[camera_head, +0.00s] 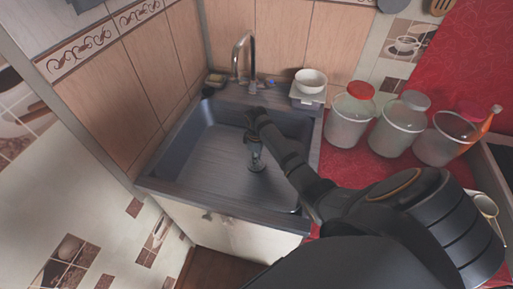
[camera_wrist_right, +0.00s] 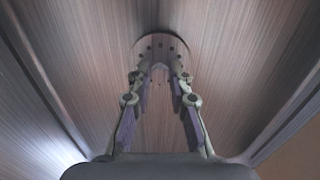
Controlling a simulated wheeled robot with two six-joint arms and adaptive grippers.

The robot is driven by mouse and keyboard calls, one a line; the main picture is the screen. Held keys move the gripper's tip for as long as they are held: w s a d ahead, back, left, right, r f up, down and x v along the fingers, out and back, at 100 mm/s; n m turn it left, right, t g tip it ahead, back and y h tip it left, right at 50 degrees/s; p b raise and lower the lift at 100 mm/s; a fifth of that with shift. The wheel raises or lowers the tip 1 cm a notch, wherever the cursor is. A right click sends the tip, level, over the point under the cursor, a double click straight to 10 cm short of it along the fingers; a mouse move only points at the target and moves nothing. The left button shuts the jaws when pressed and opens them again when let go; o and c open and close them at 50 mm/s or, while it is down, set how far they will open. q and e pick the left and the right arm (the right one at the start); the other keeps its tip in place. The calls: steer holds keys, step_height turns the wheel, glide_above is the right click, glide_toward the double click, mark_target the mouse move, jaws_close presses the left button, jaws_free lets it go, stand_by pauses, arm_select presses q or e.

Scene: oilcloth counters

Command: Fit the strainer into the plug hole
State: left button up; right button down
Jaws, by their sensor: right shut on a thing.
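The sink (camera_head: 200,160) is a dark, brushed basin set in the counter. My right arm reaches down into it, and my right gripper (camera_head: 255,152) points at the basin floor. In the right wrist view, the gripper (camera_wrist_right: 160,78) has its fingers closed in on the strainer (camera_wrist_right: 150,44), a round metal piece with small holes. The strainer is at the fingertips, against or just above the basin floor; I cannot tell which. The plug hole cannot be made out in either view; the strainer and fingers may cover it. My left gripper is not in view.
A chrome tap (camera_head: 236,60) stands at the sink's back edge. A white bowl (camera_head: 310,80) sits at the back right corner. Several lidded jars, one of them here (camera_head: 349,115), stand on the red counter beside my right arm. The basin's left part is clear.

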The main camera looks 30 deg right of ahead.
steer(key=shift+f+p, duration=0.25)
steer(key=shift+p, duration=0.05)
stand_by(0.5)
stand_by(0.3)
steer(key=c, duration=1.1)
jaws_free()
steer(key=shift+c, duration=0.2)
step_height(320, 180, up, 8)
steer(key=p, duration=0.9)
